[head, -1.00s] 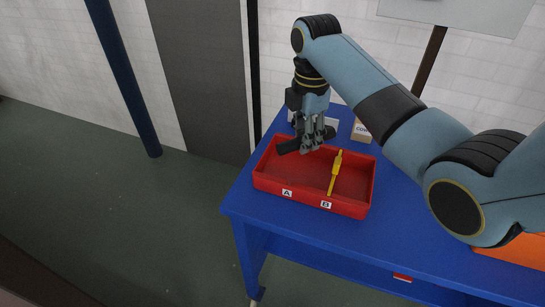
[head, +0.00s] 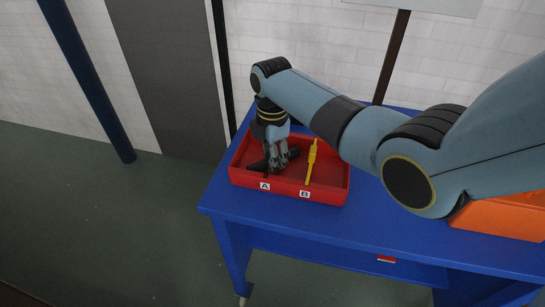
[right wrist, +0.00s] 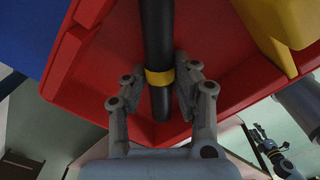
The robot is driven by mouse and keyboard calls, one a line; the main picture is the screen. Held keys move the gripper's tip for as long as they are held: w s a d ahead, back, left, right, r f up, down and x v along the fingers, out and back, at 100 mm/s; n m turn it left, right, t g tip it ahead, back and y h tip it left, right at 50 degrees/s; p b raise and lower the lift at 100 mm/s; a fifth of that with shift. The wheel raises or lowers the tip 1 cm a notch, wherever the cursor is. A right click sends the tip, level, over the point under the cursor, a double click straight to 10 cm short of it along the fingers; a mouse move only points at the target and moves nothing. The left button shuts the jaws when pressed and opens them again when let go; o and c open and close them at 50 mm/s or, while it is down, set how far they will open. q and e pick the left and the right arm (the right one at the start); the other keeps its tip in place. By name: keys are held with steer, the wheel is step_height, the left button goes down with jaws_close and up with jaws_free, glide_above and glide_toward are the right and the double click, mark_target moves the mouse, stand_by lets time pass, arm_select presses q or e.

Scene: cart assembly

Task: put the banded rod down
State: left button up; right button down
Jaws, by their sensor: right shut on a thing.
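The banded rod is black with a yellow band; in the right wrist view the rod (right wrist: 157,35) runs between my fingers, which grip it at the band. In the head view the rod (head: 257,165) is a dark bar, partly hidden by the fingers. My right gripper (head: 276,163) is shut on it, low inside the red tray (head: 236,178), on the side labelled A. I cannot tell whether the rod touches the tray floor. A small dark gripper, apparently my left (right wrist: 268,145), shows far off in the right wrist view; its jaws are too small to judge.
A yellow piece (head: 311,162) lies in the tray to the right of the gripper, near label B. The tray stands on a blue table (head: 290,222). An orange bin (head: 495,217) is at the table's right. Tray walls surround the gripper.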

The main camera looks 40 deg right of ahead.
steer(key=c, duration=1)
jaws_free()
steer(key=shift+f, duration=0.15)
steer(key=shift+c, duration=0.2)
step_height(320, 180, up, 12)
steer(key=p, duration=0.1)
steer(key=shift+r, duration=0.2)
steer(key=shift+f, duration=0.1)
